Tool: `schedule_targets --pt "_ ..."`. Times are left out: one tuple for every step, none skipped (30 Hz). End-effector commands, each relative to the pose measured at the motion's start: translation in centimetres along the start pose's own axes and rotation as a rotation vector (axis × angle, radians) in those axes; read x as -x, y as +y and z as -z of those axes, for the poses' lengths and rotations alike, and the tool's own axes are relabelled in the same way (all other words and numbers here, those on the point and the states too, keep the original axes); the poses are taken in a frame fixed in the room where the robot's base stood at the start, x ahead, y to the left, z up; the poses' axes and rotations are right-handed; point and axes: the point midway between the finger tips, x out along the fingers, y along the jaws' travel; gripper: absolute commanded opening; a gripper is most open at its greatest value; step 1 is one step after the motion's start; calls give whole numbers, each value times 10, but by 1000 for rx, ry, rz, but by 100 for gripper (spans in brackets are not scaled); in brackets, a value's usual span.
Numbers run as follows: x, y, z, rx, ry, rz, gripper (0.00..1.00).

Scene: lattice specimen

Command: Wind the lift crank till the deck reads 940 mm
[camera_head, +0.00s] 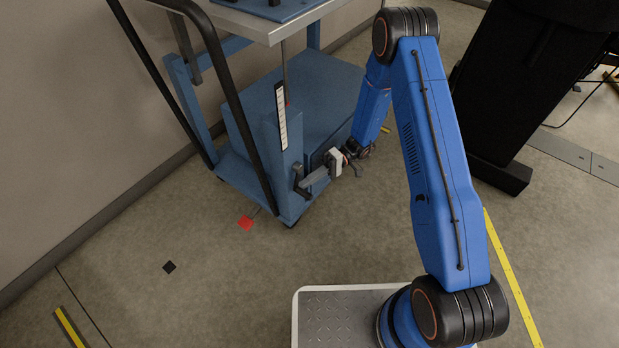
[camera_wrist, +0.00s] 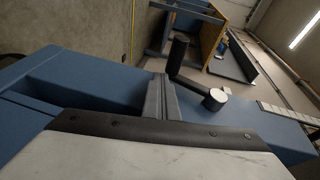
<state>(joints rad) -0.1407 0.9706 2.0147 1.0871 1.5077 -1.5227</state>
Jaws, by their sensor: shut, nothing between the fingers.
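The lift cart is blue with a grey deck (camera_head: 268,27) on top. A white scale (camera_head: 281,118) with dark marks stands on its post, with a small red mark beside it; the figures are too small to read. The crank (camera_head: 299,176) is on the post's front, low down. In the wrist view the crank's black handle (camera_wrist: 178,54) and silver hub (camera_wrist: 215,99) show clearly. My gripper (camera_head: 304,186) is shut and empty at the crank. In the wrist view its fingertips (camera_wrist: 159,78) are just left of the handle's base; I cannot tell whether they touch.
A black push handle (camera_head: 234,105) rises along the cart's left side. A tall black object (camera_head: 525,90) stands at the right. A wall bounds the left.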

Motion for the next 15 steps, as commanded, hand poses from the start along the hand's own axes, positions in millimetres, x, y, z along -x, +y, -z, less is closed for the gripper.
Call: schedule_targets --pt "-4 0 -1 -1 -1 0 0" --pt "-6 0 -2 -1 -1 0 0" --pt "-8 0 -3 -1 -1 0 0" --pt "-11 1 -4 -9 0 19 0" --pt "-13 2 -5 -17 1 44 0" --pt "-15 1 -5 -25 3 73 0" --pt "-17 2 -6 -32 4 94 0" --pt "-19 1 -6 -38 5 116 0" --pt "-22 0 -7 -46 6 143 0" --pt "-24 -2 -7 -42 5 137 0" --pt "-26 -2 -8 -41 5 135 0" --pt "-28 -3 -9 -41 5 135 0" --pt "-30 -4 -9 -41 5 134 0" --pt "-32 -4 -10 -41 5 134 0" --pt "-35 -5 -11 -40 6 133 0"
